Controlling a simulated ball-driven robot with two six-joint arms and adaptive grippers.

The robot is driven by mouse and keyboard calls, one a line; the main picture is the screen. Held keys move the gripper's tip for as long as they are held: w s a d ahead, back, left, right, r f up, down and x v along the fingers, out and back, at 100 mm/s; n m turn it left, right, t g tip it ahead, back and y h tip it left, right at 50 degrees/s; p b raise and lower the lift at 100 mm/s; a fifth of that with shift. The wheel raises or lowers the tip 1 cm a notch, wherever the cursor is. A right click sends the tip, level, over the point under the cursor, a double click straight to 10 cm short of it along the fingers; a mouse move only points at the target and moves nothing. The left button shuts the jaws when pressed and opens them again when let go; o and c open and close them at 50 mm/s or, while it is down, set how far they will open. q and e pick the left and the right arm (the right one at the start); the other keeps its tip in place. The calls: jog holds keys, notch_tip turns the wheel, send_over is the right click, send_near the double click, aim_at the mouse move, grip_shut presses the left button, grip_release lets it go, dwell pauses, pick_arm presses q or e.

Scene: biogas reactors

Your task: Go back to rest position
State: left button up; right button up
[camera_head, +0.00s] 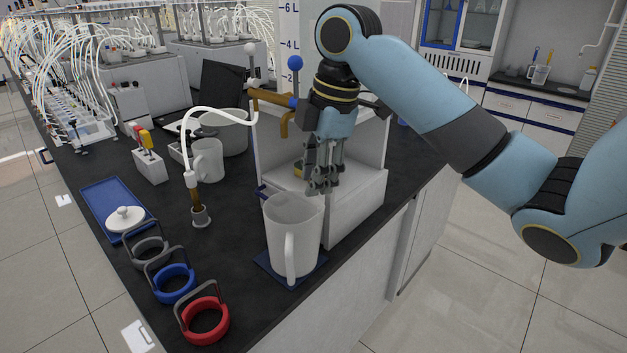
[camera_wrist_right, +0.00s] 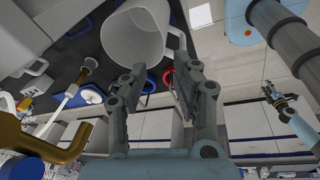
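My right gripper (camera_head: 322,187) hangs pointing down above and just behind the rim of a white jug (camera_head: 292,232), in front of the brown tap. In the right wrist view its two fingers (camera_wrist_right: 158,82) are apart with nothing held between them. The jug (camera_wrist_right: 137,38) shows beyond the fingertips, apart from them as far as I can tell. My left gripper is outside the head view. A small dark gripper (camera_wrist_right: 279,98) on a light blue arm, apparently my left, shows at the right of the wrist view; its opening is too small to judge.
The jug stands on a blue mat (camera_head: 268,262) near the bench edge. A white dispenser box (camera_head: 352,205) with a brown tap (camera_head: 284,124) is close to my right gripper. Red (camera_head: 205,321) and blue (camera_head: 174,284) ring handles lie front left. Floor (camera_head: 490,290) to the right is clear.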

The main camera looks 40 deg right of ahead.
dwell(0.3)
jog(key=s+a+f+m+g+b, duration=0.15)
jog(key=s+f+b, duration=0.35)
jog(key=f, duration=0.9)
jog(key=s+f+m+g+b, duration=0.1)
jog(key=s+f+m+b, duration=0.15)
jog(key=s+f, duration=0.85)
jog(key=s+a+f+m+g+b, duration=0.1)
jog(key=s+f+m+b, duration=0.15)
jog(key=f, duration=1.55)
jog(key=s+a+f+m+t+h+b, duration=0.1)
jog(key=s+f+m+b, duration=0.4)
jog(key=s+f, duration=1.6)
jog(key=shift+s+a+f+m+t+h, duration=0.15)
jog(key=shift+s+f+m+t+h, duration=0.3)
jog(key=shift+f+m+t, duration=0.65)
